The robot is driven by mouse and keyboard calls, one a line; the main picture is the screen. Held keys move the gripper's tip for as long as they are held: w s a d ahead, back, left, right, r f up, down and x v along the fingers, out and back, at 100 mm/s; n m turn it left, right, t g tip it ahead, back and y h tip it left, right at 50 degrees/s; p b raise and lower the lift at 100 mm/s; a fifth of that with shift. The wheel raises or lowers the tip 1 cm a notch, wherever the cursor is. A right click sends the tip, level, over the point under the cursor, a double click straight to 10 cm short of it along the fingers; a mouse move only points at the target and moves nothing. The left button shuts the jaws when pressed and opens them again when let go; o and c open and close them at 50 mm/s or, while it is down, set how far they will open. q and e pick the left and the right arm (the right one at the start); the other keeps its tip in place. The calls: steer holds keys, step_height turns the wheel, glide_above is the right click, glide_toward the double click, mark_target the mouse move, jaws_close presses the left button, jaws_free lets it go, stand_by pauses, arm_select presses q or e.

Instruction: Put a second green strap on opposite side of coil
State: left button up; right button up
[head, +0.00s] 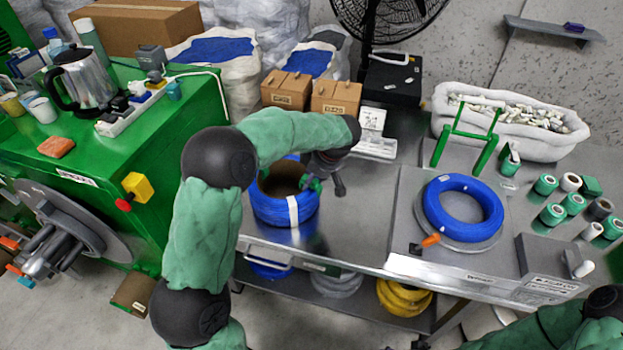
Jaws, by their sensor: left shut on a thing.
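A blue cable coil (268,208) stands on the metal table, with a white band (293,211) around its front right side. A second blue coil (434,208) lies flat on a round plate to the right; I see no strap on it. My left gripper (318,184) is at the upper right rim of the first coil, shut on a small green piece (311,182) that looks like the green strap. My own arm hides the coil's back left part, so any strap there cannot be seen. My right arm shows at the lower right corner; its gripper is out of view.
Several green and white tape rolls (553,214) stand at the right, near a grey box (545,252). A green frame (466,137), a white sack (512,125) and cardboard boxes (336,97) line the back. The table (350,225) is bare between the coils.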

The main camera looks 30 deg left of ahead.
arm_select(q)
steer(key=shift+f, duration=0.15)
stand_by(0.3)
steer(key=o, duration=1)
steer(key=shift+r+p, duration=1.8)
steer(key=shift+r, duration=1.75)
